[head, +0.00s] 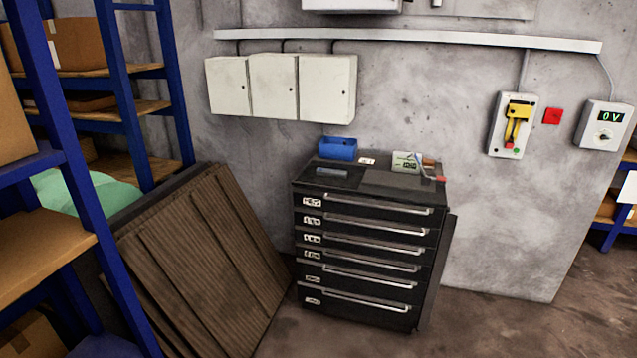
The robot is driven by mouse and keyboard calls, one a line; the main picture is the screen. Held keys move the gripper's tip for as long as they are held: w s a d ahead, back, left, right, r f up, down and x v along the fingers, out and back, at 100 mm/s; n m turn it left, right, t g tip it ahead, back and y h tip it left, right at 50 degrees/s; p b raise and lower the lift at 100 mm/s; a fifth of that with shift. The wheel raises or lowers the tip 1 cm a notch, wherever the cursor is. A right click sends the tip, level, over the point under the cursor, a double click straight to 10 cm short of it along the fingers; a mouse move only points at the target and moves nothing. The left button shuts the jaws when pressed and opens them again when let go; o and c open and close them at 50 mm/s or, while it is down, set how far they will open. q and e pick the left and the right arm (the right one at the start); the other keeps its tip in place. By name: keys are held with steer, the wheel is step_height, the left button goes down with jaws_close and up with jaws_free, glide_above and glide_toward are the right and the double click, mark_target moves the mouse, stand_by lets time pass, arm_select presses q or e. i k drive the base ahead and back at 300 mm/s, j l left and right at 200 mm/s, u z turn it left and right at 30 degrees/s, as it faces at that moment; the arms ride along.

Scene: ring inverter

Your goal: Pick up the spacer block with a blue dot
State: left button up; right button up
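I cannot make out a spacer block with a blue dot in the head view. The black drawer cabinet (362,250) stands against the wall with all its labelled drawers shut. On its top are a small blue bin (338,148), a dark flat tray or mat (338,174) and a small white card (367,161). The inside of the bin is too small to read. Neither of my grippers is in view.
A pale meter-like device (406,162) with a red-tipped lead sits on the cabinet's right end. Brown corrugated panels (200,270) lean at the left beside blue shelving (75,165). Wall boxes (272,87) hang above. Floor right of the cabinet (500,325) is clear.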

mark_target(320, 171)
steer(key=i+z, duration=0.1)
steer(key=i, duration=0.2)
steer(key=i+u, duration=0.15)
steer(key=u, duration=0.2)
steer(key=i+l+u, duration=0.15)
steer(key=u, duration=0.25)
steer(key=i+l+u, duration=0.2)
steer(key=i+l, duration=0.2)
steer(key=i+l+u, duration=0.2)
steer(key=l, duration=0.4)
steer(key=i+l, duration=0.45)
steer(key=i, duration=0.15)
steer(key=i+l, duration=0.5)
steer(key=i, duration=0.15)
